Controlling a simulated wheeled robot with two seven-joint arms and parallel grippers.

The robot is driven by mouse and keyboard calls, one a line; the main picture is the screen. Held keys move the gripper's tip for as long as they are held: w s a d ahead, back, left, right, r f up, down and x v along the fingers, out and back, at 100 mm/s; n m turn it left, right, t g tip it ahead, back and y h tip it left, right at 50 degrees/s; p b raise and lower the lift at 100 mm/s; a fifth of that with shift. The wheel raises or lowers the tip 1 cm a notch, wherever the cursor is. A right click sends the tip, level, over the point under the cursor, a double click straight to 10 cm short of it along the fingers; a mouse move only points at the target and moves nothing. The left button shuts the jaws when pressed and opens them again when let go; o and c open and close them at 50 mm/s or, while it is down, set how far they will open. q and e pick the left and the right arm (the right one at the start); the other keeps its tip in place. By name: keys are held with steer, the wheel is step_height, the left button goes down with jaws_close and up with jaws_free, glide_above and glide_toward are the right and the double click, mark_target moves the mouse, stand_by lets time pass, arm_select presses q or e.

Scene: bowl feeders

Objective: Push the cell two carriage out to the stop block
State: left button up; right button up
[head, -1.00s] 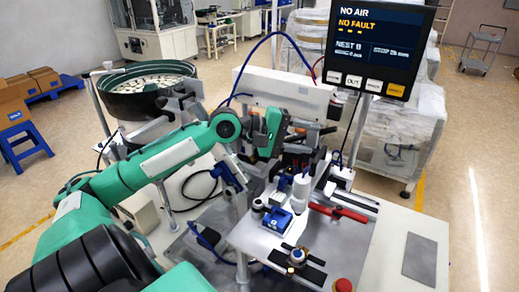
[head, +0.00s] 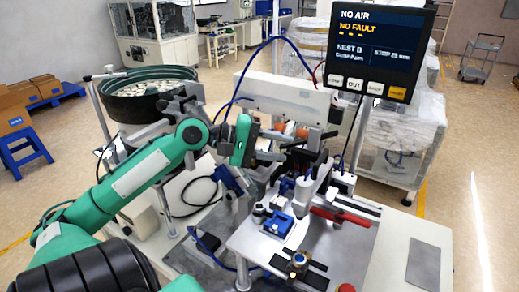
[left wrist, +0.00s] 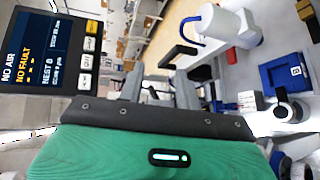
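My left gripper (head: 268,163) reaches in from the left over the back of the bench, beside the machinery. In the left wrist view its grey fingers (left wrist: 163,88) stand apart, with no held part visible between them. A blue block with a white label (head: 278,224) sits on the bench plate, in front of the gripper and apart from it; a blue labelled block also shows at the right of the left wrist view (left wrist: 285,74). A red bar (head: 338,216) lies along a rail to its right. I cannot tell which part is the cell two carriage or the stop block. My right gripper is not in view.
A white cylinder (head: 303,190) stands near the blue block. A monitor (head: 378,48) reads NO AIR and NO FAULT above the bench. A green bowl feeder (head: 148,100) stands behind my left arm. A blue hose arches over the machinery. The front right of the bench is mostly clear.

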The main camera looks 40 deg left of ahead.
arm_select(q)
steer(key=shift+s+a+p, duration=0.2)
steer(key=shift+s+a, duration=0.35)
steer(key=shift+s, duration=0.4)
steer(key=shift+s+a+p, duration=0.15)
steer(key=shift+s+a, duration=0.35)
steer(key=shift+s, duration=0.4)
steer(key=shift+p, duration=0.55)
